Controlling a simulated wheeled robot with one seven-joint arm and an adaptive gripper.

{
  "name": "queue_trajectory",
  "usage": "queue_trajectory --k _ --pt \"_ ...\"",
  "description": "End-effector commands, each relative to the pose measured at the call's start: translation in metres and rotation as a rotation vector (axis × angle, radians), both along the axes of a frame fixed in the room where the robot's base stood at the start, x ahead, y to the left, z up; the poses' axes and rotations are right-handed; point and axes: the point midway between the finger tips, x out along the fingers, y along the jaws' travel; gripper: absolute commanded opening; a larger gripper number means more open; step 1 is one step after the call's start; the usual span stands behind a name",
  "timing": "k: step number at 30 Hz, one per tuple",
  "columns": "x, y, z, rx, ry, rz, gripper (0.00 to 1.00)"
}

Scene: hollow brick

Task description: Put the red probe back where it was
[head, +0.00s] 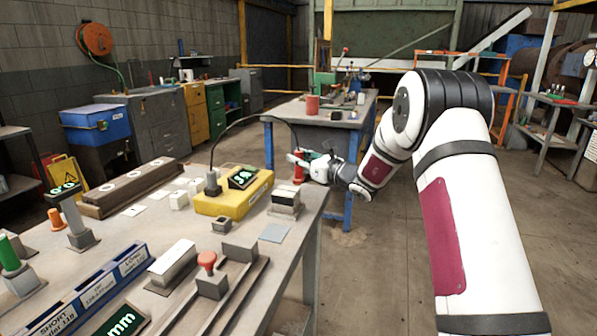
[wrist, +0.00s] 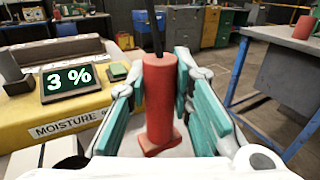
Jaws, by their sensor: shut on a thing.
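The red probe (head: 298,170) is a red cylinder with a black cable at its top. My gripper (head: 306,164) is shut on it near the table's right edge. In the wrist view the probe (wrist: 160,95) stands roughly upright between the teal finger pads of my gripper (wrist: 158,90), with a wider red foot below. The yellow moisture meter (head: 225,203) lies to the left; its screen reads 3 % in the wrist view (wrist: 68,83). The cable arches from the grey post (head: 212,184) on the meter to the probe. I cannot tell how far the probe is above the table.
A white block with dark layers (head: 286,204) stands just in front of the probe. A small dark open holder (head: 222,225) and a flat grey square (head: 274,233) lie nearby. A rail with a red-knobbed slider (head: 207,262) is nearer. Another bench (head: 290,108) stands behind.

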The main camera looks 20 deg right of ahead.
Motion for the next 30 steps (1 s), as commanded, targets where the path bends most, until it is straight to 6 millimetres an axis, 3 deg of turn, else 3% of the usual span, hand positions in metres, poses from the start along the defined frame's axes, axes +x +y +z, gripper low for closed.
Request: queue_trajectory --k 6,18,19,21,30 --pt "0.0 0.0 -0.03 0.001 0.003 0.0 0.0" --pt "0.0 0.0 -0.035 0.0 0.001 -0.001 0.0" --pt "0.0 0.0 -0.036 0.0 0.001 -0.001 0.23" --pt "0.0 0.0 -0.035 0.0 0.001 -0.001 0.39" --pt "0.0 0.0 -0.034 0.0 0.001 -0.001 0.41"
